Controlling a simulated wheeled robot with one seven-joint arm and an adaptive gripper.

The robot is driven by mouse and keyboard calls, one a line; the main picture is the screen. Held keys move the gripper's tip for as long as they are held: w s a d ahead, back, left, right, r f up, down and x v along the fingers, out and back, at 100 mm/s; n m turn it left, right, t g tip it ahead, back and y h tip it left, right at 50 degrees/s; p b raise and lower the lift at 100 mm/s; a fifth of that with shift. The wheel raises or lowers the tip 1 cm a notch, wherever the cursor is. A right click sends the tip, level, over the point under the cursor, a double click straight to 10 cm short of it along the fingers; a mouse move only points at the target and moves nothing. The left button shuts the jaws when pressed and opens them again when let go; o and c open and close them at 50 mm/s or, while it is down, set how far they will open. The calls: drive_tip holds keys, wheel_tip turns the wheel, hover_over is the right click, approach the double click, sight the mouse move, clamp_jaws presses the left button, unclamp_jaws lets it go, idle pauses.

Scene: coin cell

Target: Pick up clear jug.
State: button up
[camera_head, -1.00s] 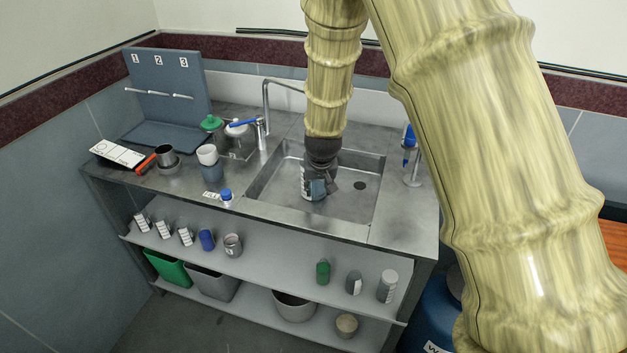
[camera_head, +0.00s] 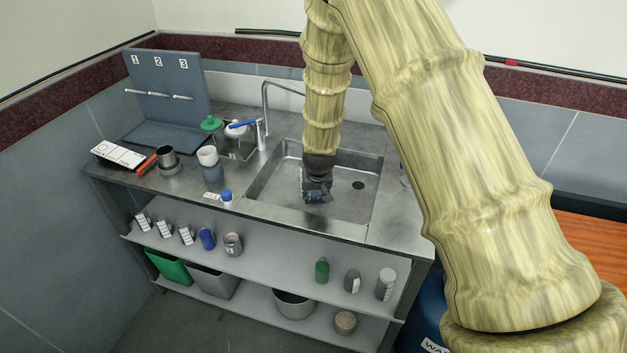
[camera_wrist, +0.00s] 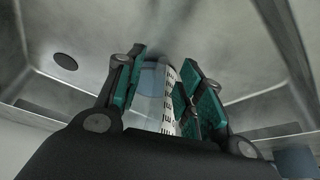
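The clear jug (camera_wrist: 151,80) stands in the sink basin, with a white strip of black scale marks on its side. In the wrist view it lies between the two teal-padded fingers of my gripper (camera_wrist: 162,60). The right finger overlaps the marked strip, and the left finger is very close to the jug's other side. Whether both pads press on it cannot be told. In the head view my gripper (camera_head: 315,193) is down inside the sink and hides most of the jug.
The sink (camera_head: 345,208) has walls around my gripper and a dark drain to the right. The faucet (camera_head: 265,105) stands behind left.

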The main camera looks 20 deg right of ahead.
drive_tip(key=shift+c, duration=0.3)
clamp_jaws()
drive_tip(key=shift+r, duration=0.2)
